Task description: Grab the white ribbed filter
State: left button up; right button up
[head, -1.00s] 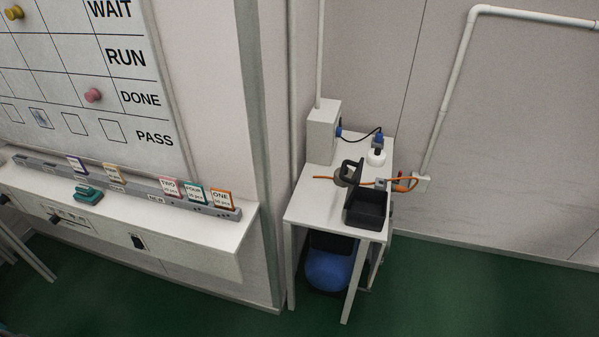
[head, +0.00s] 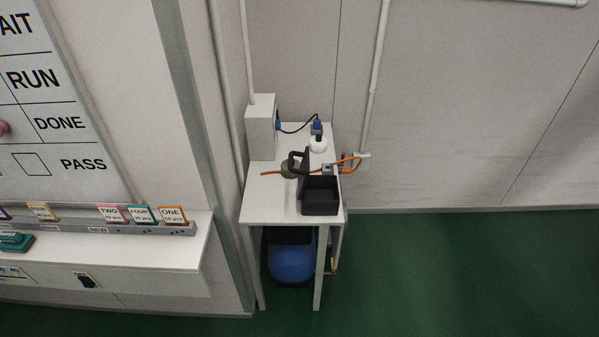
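A small white rounded thing (head: 318,145) with a dark top stands near the back of the small white table (head: 262,208). It may be the white ribbed filter, but it is too small for me to make out any ribs. A black open box (head: 321,203) with an upright black part stands at the table's front right, in front of the white thing. Neither of my grippers is in view.
A grey box (head: 260,128) stands at the table's back left, with a black cable. An orange cable (head: 345,160) crosses the table. A blue rounded thing (head: 291,264) is underneath. A shelf (head: 150,252) is at left. Green floor (head: 450,270) is clear at right.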

aim_at(318, 144)
jog(key=i+l+u, duration=0.25)
jog(key=l, duration=0.3)
jog(key=i+l+u, duration=0.25)
jog(key=i+l, duration=0.15)
jog(key=l, duration=0.3)
jog(key=i+l+u, duration=0.15)
jog(key=l, duration=0.15)
